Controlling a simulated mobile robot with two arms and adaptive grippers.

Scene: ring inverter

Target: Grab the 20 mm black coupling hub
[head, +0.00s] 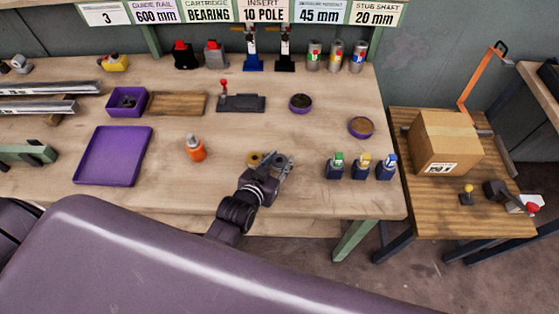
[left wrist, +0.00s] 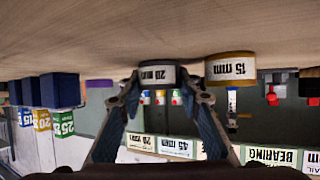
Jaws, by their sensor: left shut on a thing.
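The black coupling hub (head: 279,160) stands on the workbench, right of a brass-coloured hub (head: 254,159). In the left wrist view, which is upside down, the black hub (left wrist: 158,76) bears a white "20 mm" label, and the brass hub (left wrist: 231,67) bears "15 mm". My left gripper (head: 274,166) is shut on the black hub, with one finger on each side of it in the left wrist view (left wrist: 158,88). The hub's base appears at the bench surface; I cannot tell whether it touches. The brass hub is close beside one finger. My right gripper is not in view.
Several dark blue blocks with coloured labels (head: 361,172) stand to the right. An orange bottle (head: 195,149) and a purple tray (head: 112,157) are to the left. Round purple dishes (head: 301,104) lie farther back. Bare bench surrounds the hubs.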

